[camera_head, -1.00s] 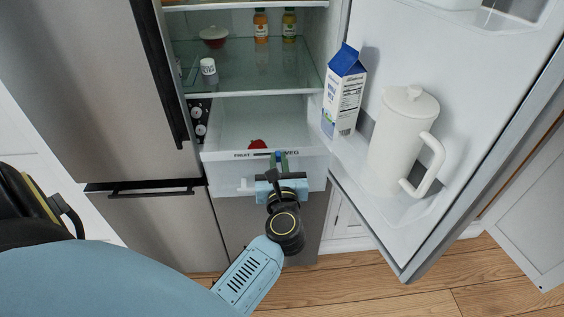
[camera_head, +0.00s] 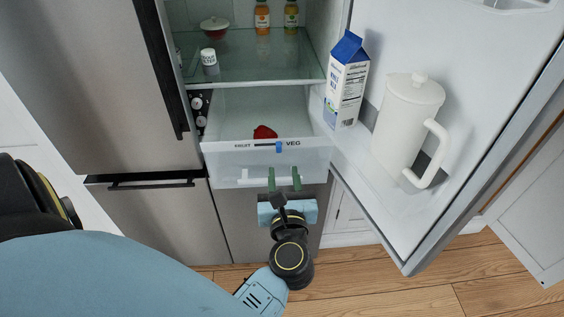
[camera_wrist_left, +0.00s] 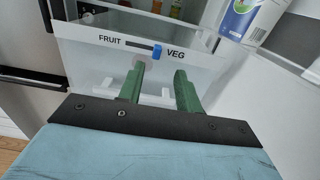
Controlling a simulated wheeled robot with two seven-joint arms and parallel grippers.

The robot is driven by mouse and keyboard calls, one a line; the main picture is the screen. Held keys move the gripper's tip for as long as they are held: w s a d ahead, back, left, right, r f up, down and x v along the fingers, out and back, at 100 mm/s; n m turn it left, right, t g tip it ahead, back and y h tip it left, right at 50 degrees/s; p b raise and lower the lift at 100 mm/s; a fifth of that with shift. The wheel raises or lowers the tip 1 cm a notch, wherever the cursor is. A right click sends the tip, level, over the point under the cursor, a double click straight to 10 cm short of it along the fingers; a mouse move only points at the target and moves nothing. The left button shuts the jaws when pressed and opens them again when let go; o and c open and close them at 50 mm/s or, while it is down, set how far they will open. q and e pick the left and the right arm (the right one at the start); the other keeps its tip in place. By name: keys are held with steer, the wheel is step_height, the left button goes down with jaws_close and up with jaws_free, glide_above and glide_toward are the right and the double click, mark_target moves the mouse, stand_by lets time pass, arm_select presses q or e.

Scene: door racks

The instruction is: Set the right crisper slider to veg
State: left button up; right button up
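The crisper drawer (camera_head: 225,168) is a clear bin with a white front strip marked FRUIT on the left and VEG on the right. Its blue slider knob (camera_head: 279,147) sits at the right end of the dark track, right beside VEG. The knob also shows close to VEG in the left wrist view (camera_wrist_left: 157,51). My left gripper (camera_head: 284,180) is below the slider, in front of the drawer's white handle (camera_head: 238,181). Its two green fingers are apart with nothing between them, and clear of the knob. My right gripper is not in view.
A red item (camera_head: 264,132) lies in the drawer. The fridge door (camera_head: 400,225) stands open at the right, bearing a milk carton (camera_head: 347,85) and a white pitcher (camera_head: 405,130). A glass shelf (camera_head: 250,55) is above. The floor in front is free.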

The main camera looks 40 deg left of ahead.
arm_select(q)
steer(key=shift+b+v, duration=0.45)
steer(key=shift+v, duration=2.3)
